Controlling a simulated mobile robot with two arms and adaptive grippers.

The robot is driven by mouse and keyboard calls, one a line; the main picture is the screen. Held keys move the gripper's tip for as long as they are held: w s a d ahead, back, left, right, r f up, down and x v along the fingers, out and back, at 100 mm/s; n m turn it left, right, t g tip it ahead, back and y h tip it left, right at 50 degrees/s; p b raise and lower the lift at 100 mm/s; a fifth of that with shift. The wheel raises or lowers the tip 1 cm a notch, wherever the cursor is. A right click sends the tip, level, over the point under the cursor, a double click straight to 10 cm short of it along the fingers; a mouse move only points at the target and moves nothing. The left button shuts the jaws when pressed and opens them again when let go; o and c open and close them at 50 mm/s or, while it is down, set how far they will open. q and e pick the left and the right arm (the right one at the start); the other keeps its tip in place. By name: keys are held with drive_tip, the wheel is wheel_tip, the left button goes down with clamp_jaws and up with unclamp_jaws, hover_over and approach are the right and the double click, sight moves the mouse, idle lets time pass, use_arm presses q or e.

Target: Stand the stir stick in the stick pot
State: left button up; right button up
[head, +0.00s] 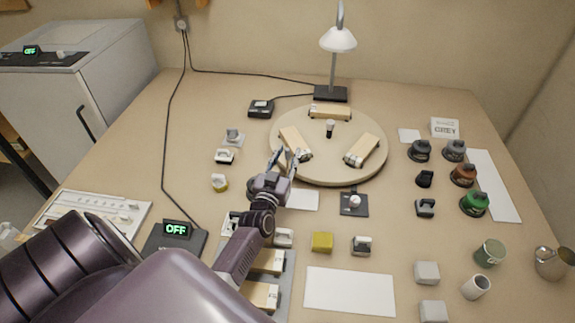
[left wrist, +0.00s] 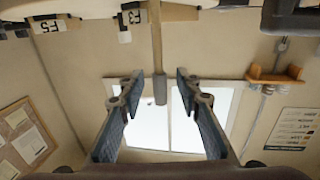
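My left gripper (head: 284,157) is over the front left edge of the round wooden board, beside a pale wooden block. In the left wrist view its two fingers (left wrist: 158,84) stand well apart, so it is open. A thin rod (left wrist: 156,45) with a thicker dark end shows between them, touching neither; I cannot tell whether it is the stir stick or a part farther back. I cannot pick out the stir stick in the head view. A green cup (head: 490,252) and a whitish cup (head: 475,287) stand at the right; which is the stick pot I cannot tell. My right gripper is out of view.
The round board (head: 340,174) carries several wooden blocks (head: 362,150) and a small black knob. A white lamp (head: 338,40) stands behind it. Dark, brown and green pots (head: 475,203) and a metal pitcher (head: 552,262) are at the right. A white sheet (head: 350,291) lies bare in front.

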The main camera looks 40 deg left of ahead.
use_arm(q)
drive_tip(key=shift+c, duration=0.3)
clamp_jaws()
